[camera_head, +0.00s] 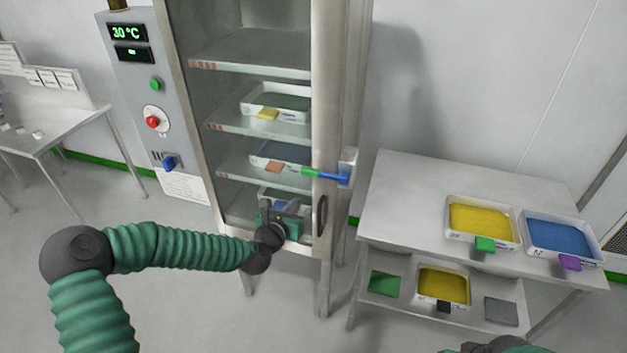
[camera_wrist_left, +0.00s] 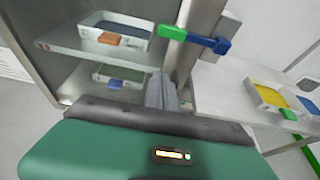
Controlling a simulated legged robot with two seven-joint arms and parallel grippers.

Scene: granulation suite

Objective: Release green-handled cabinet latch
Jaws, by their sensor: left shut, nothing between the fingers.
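The cabinet latch (camera_head: 334,177) lies roughly level across the right post of the drying cabinet (camera_head: 326,110). Its left end is green and the rest is blue, joined to a metal bracket (camera_head: 348,166). In the left wrist view the latch (camera_wrist_left: 205,43) shows at the upper middle, beyond my fingers. My left gripper (camera_head: 292,207) is shut and empty, in front of the cabinet, below and left of the latch and apart from it. Its closed fingers also show in the left wrist view (camera_wrist_left: 161,90). My right gripper is out of view.
Cabinet shelves hold trays, including one with a yellow tag (camera_head: 268,114). A dark door handle (camera_head: 321,216) sits below the latch. A steel table (camera_head: 400,190) with yellow and blue trays stands right. The control panel (camera_head: 130,80) is left.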

